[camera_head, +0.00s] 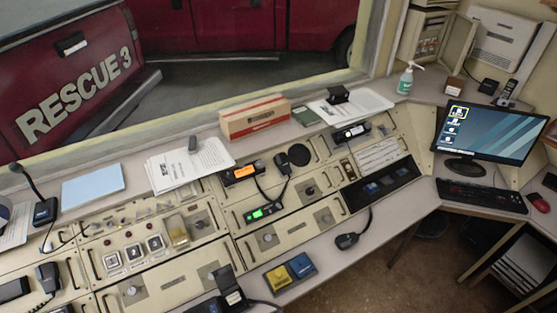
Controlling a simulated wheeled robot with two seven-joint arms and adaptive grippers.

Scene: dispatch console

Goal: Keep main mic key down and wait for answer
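A black gooseneck desk microphone (30,181) stands at the left of the console, with its dark base (45,212) on the ledge. A key on that base is too small to make out. Black hand microphones lie on the console: one at the upper middle (283,163), one on the front edge (347,241), one at lower left (48,274). A yellow key (278,278) and a blue key (302,265) sit side by side on the front ledge. No label shows which is the main mic key. Neither of my grippers is in view.
Radio units with an orange display (242,174) and a green display (264,212) are on the panel. A dark device (230,289) stands at the bottom edge. A cardboard box (254,118), papers (188,165) and a monitor (489,134) are farther back. The right front ledge is mostly clear.

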